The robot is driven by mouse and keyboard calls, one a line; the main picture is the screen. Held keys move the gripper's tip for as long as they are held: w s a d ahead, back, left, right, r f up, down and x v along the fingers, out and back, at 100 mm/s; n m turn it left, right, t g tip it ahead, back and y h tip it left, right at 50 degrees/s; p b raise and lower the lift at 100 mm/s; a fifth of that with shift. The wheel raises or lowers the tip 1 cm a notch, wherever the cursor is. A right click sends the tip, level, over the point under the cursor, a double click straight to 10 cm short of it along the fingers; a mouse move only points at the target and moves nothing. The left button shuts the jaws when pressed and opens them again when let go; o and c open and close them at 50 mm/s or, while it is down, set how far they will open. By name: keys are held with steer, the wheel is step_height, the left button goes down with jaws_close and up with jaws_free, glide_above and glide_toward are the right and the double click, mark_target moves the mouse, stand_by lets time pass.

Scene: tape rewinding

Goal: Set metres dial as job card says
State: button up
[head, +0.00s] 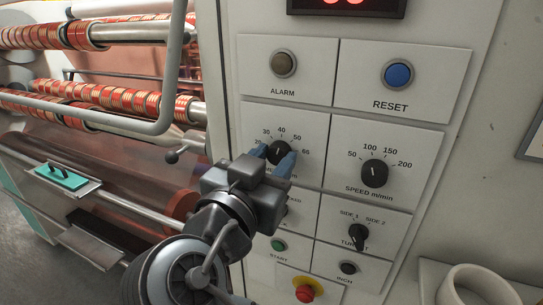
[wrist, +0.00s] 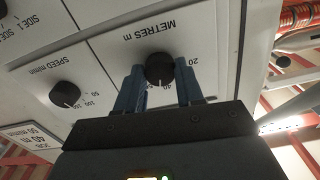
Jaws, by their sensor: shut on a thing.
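The metres dial (head: 279,151) is a black round knob on the pale control panel, with a scale from 20 up past 50 above it. My gripper (head: 277,154) has its blue fingers on either side of the knob and is shut on it. In the wrist view the dial (wrist: 160,67) appears upside down between the fingers (wrist: 158,88), and its white pointer mark looks to be towards the 40. The job card (wrist: 32,137) shows at the lower left of the wrist view, cut by the edge; it reads 40 m and 50 m/min.
To the right is the speed dial (head: 375,173), with the side 1/side 2 turret switch (head: 358,236) below. The blue reset button (head: 398,74) and alarm lamp (head: 283,64) are above. A red stop button (head: 304,293) is below. Tape rollers (head: 140,104) and a bent rail stand left.

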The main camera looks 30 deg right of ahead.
steer(key=shift+n+p, duration=0.55)
steer(key=shift+n, duration=0.75)
steer(key=shift+f+n, duration=0.1)
steer(key=shift+n, duration=0.2)
steer(key=o, duration=1)
steer(key=shift+o, duration=0.2)
steer(key=b+v, duration=0.1)
steer(key=v, duration=0.6)
steer(key=shift+s+a+b, duration=0.2)
steer(key=shift+a+b, duration=0.15)
